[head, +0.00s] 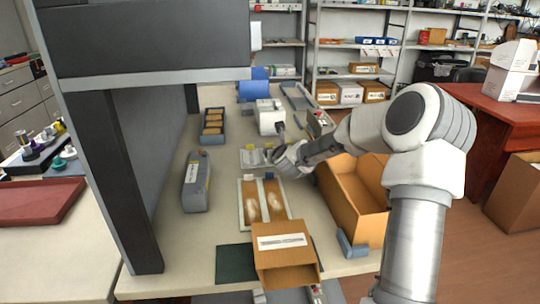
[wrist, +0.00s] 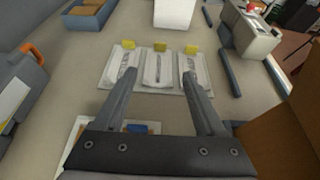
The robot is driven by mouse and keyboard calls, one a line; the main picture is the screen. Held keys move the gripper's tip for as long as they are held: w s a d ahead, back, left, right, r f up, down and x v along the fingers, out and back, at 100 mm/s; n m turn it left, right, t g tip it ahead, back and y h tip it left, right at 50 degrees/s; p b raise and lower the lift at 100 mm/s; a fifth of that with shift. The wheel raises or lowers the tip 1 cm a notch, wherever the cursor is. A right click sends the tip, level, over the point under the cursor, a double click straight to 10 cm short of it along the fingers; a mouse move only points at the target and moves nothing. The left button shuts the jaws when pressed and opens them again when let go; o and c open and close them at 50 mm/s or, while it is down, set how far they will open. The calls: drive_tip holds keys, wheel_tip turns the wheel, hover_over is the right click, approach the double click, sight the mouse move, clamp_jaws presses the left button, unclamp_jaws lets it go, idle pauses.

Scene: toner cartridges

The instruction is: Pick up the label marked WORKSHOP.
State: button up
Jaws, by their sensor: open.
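Three pale slots or packets side by side, each with a small yellow tag, lie ahead of my gripper in the wrist view: left tag (wrist: 128,44), middle tag (wrist: 160,47), right tag (wrist: 191,49). No writing on them is legible, so I cannot tell which label, if any, reads WORKSHOP. My gripper (wrist: 159,73) is open, its fingers apart and nothing held between them. In the head view my gripper (head: 286,163) is above the table, close to the pale slots (head: 254,158), partly hiding them.
A two-part tray (head: 262,203) with clear bags sits nearer. A cardboard box (head: 285,264) with a white strip is at the front edge; a larger open box (head: 350,205) stands right. A white machine (head: 270,117) stands behind.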

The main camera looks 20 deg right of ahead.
sight(270, 145)
drive_tip(key=x, duration=1.7)
drive_tip(key=shift+f+b, duration=0.15)
drive_tip(key=shift+b, duration=0.15)
drive_tip(key=shift+d, duration=0.1)
clamp_jaws()
